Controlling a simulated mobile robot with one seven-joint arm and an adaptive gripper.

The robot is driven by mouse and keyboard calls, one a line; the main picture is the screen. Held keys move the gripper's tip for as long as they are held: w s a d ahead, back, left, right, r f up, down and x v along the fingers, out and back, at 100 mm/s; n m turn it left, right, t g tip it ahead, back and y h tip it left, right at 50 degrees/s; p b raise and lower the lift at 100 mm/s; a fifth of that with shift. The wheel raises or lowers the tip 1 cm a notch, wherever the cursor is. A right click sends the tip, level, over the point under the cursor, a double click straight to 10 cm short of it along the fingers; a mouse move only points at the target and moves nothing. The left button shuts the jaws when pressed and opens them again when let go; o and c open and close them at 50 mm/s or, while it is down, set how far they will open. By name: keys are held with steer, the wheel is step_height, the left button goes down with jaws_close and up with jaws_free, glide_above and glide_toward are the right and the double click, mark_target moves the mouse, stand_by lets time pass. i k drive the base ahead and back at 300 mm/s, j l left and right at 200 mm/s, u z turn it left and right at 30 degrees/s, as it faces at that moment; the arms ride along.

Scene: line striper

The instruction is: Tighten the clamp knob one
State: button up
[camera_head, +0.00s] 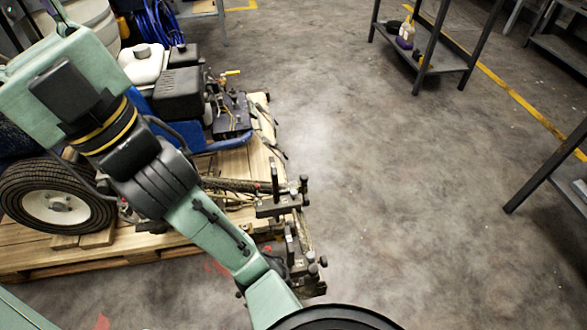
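The line striper, with its engine (180,92) and blue frame, stands on a wooden pallet (135,250) at the left. On its right side is a bracket assembly (278,207) with dark upright posts and clamps. Small dark knobs stick out at its right end, an upper one (303,184) and a lower one (323,262). I cannot tell which is clamp knob one or how tight any knob is. My green and black arm crosses in front of the striper and covers part of the bracket assembly. I cannot make out my gripper in this view.
A tyre (55,197) with a pale hub is at the left. A metal shelf (437,55) with a bottle (405,35) stands at the upper right, and a bench (553,170) at the right edge. The concrete floor (400,190) right of the pallet is clear.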

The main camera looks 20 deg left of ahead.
mark_target(306, 201)
steer(key=u, duration=0.4)
steer(key=l+u, duration=1.05)
steer(key=l, duration=0.45)
steer(key=k+l+u, duration=0.1)
steer(key=l, duration=0.35)
steer(key=k+l+u, duration=0.1)
steer(key=l, duration=0.3)
